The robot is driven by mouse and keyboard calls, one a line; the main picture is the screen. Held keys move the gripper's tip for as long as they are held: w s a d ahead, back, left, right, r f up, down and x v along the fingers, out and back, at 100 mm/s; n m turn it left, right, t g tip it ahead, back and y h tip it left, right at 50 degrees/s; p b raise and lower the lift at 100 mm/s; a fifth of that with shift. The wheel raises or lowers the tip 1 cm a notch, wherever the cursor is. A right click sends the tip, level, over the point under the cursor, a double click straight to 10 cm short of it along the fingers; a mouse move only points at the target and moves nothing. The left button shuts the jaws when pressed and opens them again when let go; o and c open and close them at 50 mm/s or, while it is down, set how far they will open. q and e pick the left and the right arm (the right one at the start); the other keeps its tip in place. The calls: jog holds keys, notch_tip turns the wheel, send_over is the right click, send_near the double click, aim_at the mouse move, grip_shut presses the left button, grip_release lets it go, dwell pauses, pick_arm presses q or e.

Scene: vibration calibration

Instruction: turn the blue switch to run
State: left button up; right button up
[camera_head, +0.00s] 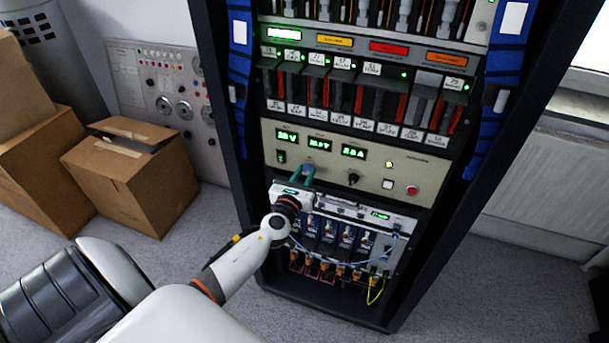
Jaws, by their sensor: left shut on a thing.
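The blue switch (309,167) is on the beige panel (425,171) of the rack, below the middle green display. Only a small part of it shows between the fingers. My left gripper (308,174) reaches up to the panel from below, with its greenish fingers shut on the blue switch. The switch's labels and exact angle are too small and covered to read. My right gripper is not in view.
On the same panel are a black knob (353,178), a white button (388,184) and a red button (411,190). Modules with cables (340,240) sit below my wrist. Cardboard boxes (135,180) stand at the left. Grey floor is clear at the lower right.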

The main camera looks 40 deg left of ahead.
pick_arm(q)
jog(key=shift+n+b, duration=1.7)
jog(key=shift+n, duration=7)
jog(key=o, duration=1)
jog(key=shift+s, duration=0.1)
jog(key=b+v, duration=0.1)
jog(key=v, duration=1.1)
